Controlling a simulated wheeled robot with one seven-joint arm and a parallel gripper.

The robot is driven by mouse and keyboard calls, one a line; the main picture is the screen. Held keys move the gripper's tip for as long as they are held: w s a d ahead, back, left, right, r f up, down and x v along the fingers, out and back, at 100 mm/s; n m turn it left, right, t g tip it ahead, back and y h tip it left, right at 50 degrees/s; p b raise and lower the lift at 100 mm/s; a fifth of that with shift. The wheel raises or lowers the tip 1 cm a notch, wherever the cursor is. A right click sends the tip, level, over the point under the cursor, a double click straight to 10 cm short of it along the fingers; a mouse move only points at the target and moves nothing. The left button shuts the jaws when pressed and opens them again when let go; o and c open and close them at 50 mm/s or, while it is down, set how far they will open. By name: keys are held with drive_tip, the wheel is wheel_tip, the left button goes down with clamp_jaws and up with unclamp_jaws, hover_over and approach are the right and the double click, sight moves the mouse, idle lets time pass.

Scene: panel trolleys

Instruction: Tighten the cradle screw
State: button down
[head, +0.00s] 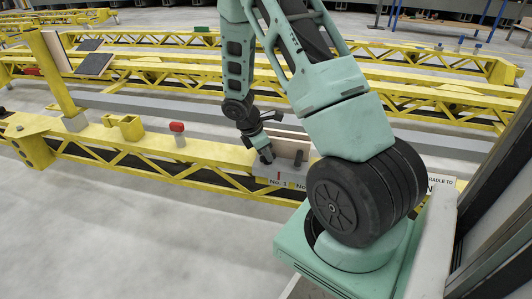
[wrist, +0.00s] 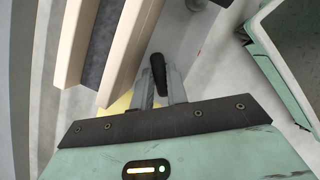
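The grey cradle (head: 288,172) sits on the yellow trolley rail, with "No. 3" on its front and a pale panel (head: 290,148) standing in it. My gripper (head: 267,158) points down at the cradle's left part. In the wrist view, a black screw handle (wrist: 158,72) lies between the two grey fingers of my gripper (wrist: 160,84), which look shut on it. Cream panels (wrist: 118,50) with a dark strip (wrist: 98,45) between them stand just left of the fingers. The screw's shaft is hidden.
A red-topped post (head: 177,128) stands on the rail to the left, near a yellow upright (head: 60,75). More yellow trolleys (head: 400,75) lie behind. Grey floor (head: 150,235) is clear in front. A dark upright frame (head: 500,200) is close on the right.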

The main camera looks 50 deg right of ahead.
drive_tip(key=shift+r+p, duration=0.15)
drive_tip(key=shift+p, duration=0.4)
drive_tip(key=shift+r+m+p, duration=0.15)
drive_tip(key=shift+m+p, duration=0.45)
drive_tip(key=shift+p, duration=0.4)
drive_tip(key=m+g+p, duration=0.1)
drive_tip(key=p, duration=0.1)
drive_tip(key=shift+y+p, duration=0.35)
drive_tip(key=shift+y, duration=0.05)
drive_tip(key=m+p, duration=0.3)
drive_tip(key=shift+d+g+y+p, duration=0.1)
drive_tip(key=shift+g+y+p, duration=0.2)
drive_tip(key=shift+y+p, duration=0.1)
drive_tip(key=shift+w+f+m+y+p, duration=0.1)
drive_tip(key=shift+f+m+y+p, duration=0.15)
drive_tip(key=shift+m+p, duration=0.5)
drive_tip(key=c, duration=1.6)
unclamp_jaws()
drive_tip(key=shift+c, duration=0.2)
